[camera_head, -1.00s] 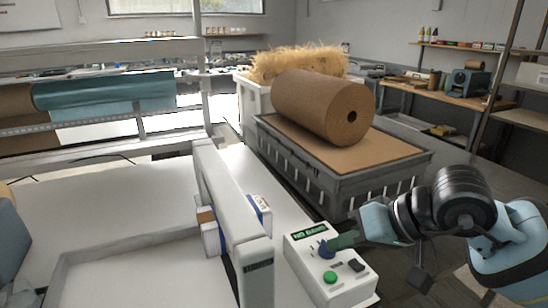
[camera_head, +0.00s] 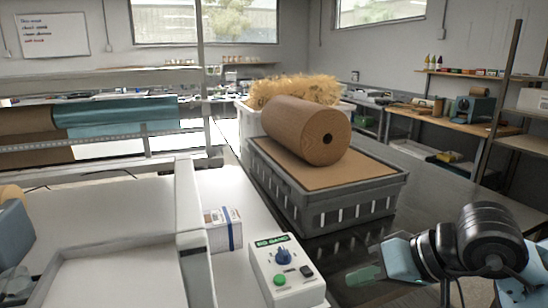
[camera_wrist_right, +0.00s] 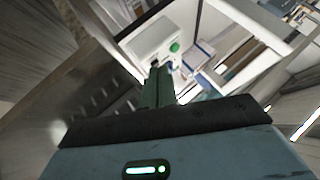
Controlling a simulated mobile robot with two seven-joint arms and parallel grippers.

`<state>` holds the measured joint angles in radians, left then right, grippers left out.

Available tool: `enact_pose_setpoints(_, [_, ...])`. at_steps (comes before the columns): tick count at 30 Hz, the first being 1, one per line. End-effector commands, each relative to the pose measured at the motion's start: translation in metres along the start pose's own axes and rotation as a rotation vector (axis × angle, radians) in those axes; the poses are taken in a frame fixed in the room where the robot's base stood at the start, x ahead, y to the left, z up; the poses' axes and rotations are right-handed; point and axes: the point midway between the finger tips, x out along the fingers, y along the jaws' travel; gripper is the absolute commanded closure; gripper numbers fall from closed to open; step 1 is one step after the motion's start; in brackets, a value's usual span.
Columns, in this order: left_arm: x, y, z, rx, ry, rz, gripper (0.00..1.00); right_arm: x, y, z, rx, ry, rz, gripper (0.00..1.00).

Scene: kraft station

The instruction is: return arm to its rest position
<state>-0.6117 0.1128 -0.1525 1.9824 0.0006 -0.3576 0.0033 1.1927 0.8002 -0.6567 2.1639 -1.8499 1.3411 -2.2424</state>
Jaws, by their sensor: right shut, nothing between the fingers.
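My right gripper (camera_head: 365,275) is at the lower right of the head view, its green fingers together and empty. It is to the right of the white control box (camera_head: 290,290) and apart from it. In the right wrist view the closed green fingers (camera_wrist_right: 158,85) point toward the control box (camera_wrist_right: 152,38). The box carries a blue knob (camera_head: 283,257), a green button (camera_head: 281,280), a black switch (camera_head: 307,270) and a green label. My left gripper is not in view.
A grey crate (camera_head: 340,212) with a large brown paper roll (camera_head: 305,130) stands behind the control box. A small carton with a blue band (camera_head: 222,230) is beside the white machine frame (camera_head: 190,245). Dark tabletop right of the crate is clear.

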Motion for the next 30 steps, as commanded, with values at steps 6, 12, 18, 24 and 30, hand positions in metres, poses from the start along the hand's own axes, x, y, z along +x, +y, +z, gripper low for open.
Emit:
enact_pose_setpoints(6, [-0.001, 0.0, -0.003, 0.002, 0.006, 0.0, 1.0, 0.027, -0.03, 0.034, 0.317, -0.129, -0.24, 1.0])
enact_pose_setpoints(12, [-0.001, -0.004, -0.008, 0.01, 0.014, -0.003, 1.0, 0.041, -0.061, 0.061, 0.729, -0.298, -0.484, 1.0])
enact_pose_setpoints(18, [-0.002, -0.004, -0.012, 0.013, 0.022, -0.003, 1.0, 0.045, -0.084, 0.075, 1.362, -0.569, -0.778, 1.0])
enact_pose_setpoints(24, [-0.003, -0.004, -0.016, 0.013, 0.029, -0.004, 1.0, 0.049, -0.066, 0.075, 2.074, -0.891, -1.038, 1.0])
enact_pose_setpoints(30, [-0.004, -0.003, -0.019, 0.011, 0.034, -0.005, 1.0, 0.07, -0.005, 0.091, -2.497, 1.109, 1.151, 1.0])
